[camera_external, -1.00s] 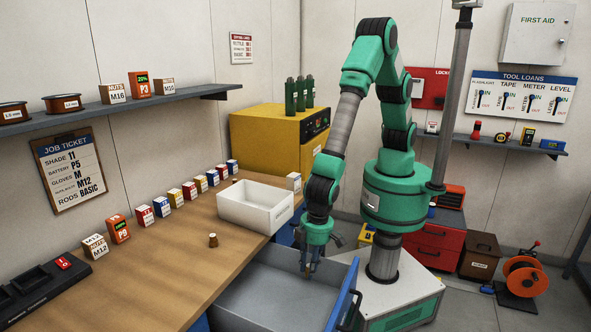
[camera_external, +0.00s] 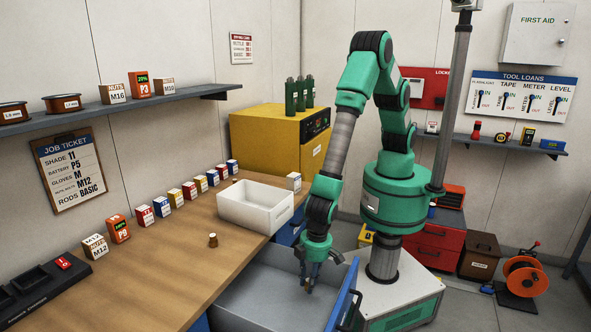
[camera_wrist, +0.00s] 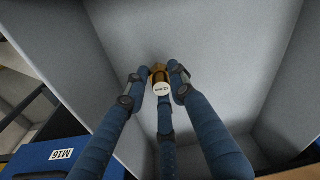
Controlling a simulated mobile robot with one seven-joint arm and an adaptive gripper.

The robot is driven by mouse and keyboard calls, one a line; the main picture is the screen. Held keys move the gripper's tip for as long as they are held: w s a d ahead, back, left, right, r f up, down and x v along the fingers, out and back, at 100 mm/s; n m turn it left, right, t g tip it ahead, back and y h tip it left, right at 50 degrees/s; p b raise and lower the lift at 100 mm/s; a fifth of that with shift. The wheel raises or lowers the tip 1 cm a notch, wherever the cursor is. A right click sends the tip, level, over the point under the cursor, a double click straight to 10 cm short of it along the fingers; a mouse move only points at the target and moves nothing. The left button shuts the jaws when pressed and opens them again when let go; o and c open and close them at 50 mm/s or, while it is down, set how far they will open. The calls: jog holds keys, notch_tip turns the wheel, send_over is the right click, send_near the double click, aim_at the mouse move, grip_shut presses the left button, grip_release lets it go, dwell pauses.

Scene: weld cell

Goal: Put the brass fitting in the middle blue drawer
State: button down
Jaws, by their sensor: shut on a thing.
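My gripper (camera_external: 309,286) is down in the open drawer, its fingers pointing into it. In the wrist view, its fingers (camera_wrist: 160,82) are closed around a small brass-brown fitting (camera_wrist: 158,71) with a pale round end. The drawer has a grey inside (camera_external: 262,292) and a blue front (camera_external: 342,298) with a dark handle; its pale grey floor (camera_wrist: 200,30) fills much of the wrist view. I cannot tell whether the fitting touches that floor. A similar small brass-brown piece (camera_external: 213,241) stands on the wooden bench.
A white bin (camera_external: 250,212) sits on the bench beside the drawer. Several small boxes (camera_external: 175,198) line the bench's back. A blue panel labelled M16 (camera_wrist: 60,155) is at the wrist view's lower left. Grey drawer walls (camera_wrist: 285,75) stand around my gripper.

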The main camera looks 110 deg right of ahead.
jog(key=shift+f, duration=0.1)
jog(key=shift+f+b, duration=0.3)
jog(key=shift+f, duration=1.45)
jog(key=shift+f, duration=0.15)
jog(key=c, duration=1.5)
grip_release()
jog(key=shift+o, duration=0.2)
jog(key=shift+s+a+r+p, duration=0.1)
jog(key=shift+s+r+p, duration=0.15)
jog(key=shift+r, duration=1.8)
jog(key=shift+s+r+p, duration=0.15)
jog(key=shift+r+p, duration=0.25)
jog(key=shift+r, duration=1.6)
jog(key=shift+s+a+r+p, duration=0.1)
jog(key=shift+s+r+p, duration=0.15)
jog(key=shift+r, duration=1.8)
jog(key=shift+w+r, duration=0.1)
